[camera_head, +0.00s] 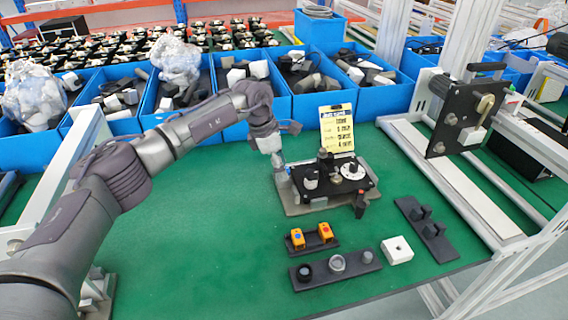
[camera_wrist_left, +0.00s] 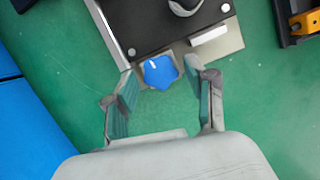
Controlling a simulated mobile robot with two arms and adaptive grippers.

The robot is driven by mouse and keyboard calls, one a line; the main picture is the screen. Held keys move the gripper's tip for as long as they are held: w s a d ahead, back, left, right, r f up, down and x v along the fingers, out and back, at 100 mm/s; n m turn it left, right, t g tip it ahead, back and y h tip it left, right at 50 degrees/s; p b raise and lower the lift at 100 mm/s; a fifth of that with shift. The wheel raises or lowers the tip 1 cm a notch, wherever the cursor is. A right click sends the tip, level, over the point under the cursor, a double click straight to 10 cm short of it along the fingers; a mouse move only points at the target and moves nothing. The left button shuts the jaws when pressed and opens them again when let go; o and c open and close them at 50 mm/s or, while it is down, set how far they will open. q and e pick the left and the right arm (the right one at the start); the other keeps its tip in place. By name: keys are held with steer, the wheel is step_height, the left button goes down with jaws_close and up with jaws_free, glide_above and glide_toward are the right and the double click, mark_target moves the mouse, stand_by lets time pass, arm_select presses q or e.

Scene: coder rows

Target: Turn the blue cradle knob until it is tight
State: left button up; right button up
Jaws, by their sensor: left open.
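The blue cradle knob (camera_wrist_left: 160,71), lobed with a white mark, sits at the edge of the black-topped fixture in the left wrist view. In the head view it is mostly hidden behind my gripper. My left gripper (camera_head: 279,166) is at the left end of the fixture. In the left wrist view my left gripper (camera_wrist_left: 160,78) is open, with one finger on each side of the knob and visible gaps. The fixture's grey base plate (camera_head: 292,207) carries a black plate with dark knobs and a white dial (camera_head: 352,170). My right gripper is not in view.
A yellow note card (camera_head: 337,129) stands behind the fixture. In front are a holder with orange-yellow switches (camera_head: 311,240), a strip with round parts (camera_head: 336,267) and a white block (camera_head: 397,250). Blue bins (camera_head: 311,106) line the back. Green table is free at front left.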

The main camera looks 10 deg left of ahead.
arm_select(q)
steer(key=shift+r+n+p, duration=0.1)
steer(key=shift+n+p, duration=0.5)
steer(key=shift+n, duration=0.4)
steer(key=n+t+p, duration=0.1)
steer(key=n, duration=0.1)
steer(key=shift+s+d+n+y, duration=0.1)
steer(key=shift+n+y, duration=0.3)
steer(key=n, duration=0.2)
steer(key=shift+d+n+t+y+p, duration=0.1)
steer(key=shift+n+t+y+p, duration=0.2)
steer(key=shift+n+p, duration=0.1)
steer(key=n, duration=0.2)
steer(key=shift+n+y, duration=0.3)
steer(key=shift+n, duration=0.1)
steer(key=shift+f, duration=0.2)
